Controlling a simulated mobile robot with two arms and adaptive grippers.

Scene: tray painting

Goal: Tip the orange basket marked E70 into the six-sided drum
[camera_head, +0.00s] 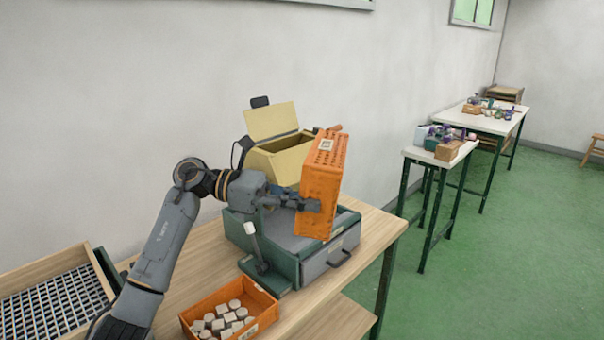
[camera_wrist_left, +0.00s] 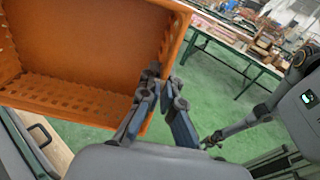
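An orange basket (camera_head: 319,200) is held up on its side, tipped steeply, in front of the yellow drum (camera_head: 272,160). Its label is too small to read. In the left wrist view the basket (camera_wrist_left: 75,55) shows its hollow inside, with no pieces visible in it. My left gripper (camera_head: 312,205) is shut on the basket's wall, with one finger on each side in the left wrist view (camera_wrist_left: 168,90). The drum's lid stands open and its mouth shows; the basket hides its right part. What may be my right arm (camera_wrist_left: 262,110) shows in the left wrist view; its fingers are unclear.
A second orange basket (camera_head: 262,297) with several pale pieces stands at the table's front. A grey-green drawer unit (camera_head: 325,265) is under the held basket. A wooden tray with a grid (camera_head: 50,303) is at left. Farther tables stand at right, with free green floor between.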

